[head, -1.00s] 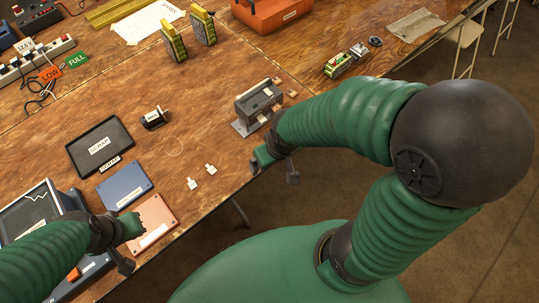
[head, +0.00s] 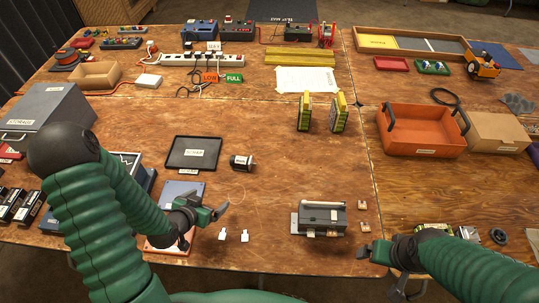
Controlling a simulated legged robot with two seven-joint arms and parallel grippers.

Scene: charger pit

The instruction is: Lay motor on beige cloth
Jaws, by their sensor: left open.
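A small black cylinder (head: 241,162) with a white label, which looks like the motor, lies on the wooden table just right of the black scrap tray (head: 194,153). My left gripper (head: 204,226) is open and empty. It is over the blue and copper pads, nearer me than the cylinder and to its left. My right gripper (head: 381,268) looks open and empty at the table's near edge, right of the grey device. I see no beige cloth in the current view.
A grey device (head: 321,217) stands near the front edge. Two yellow-black packs (head: 322,113) stand behind. An orange crate (head: 421,131) is at the right. The table around the cylinder's right side is bare.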

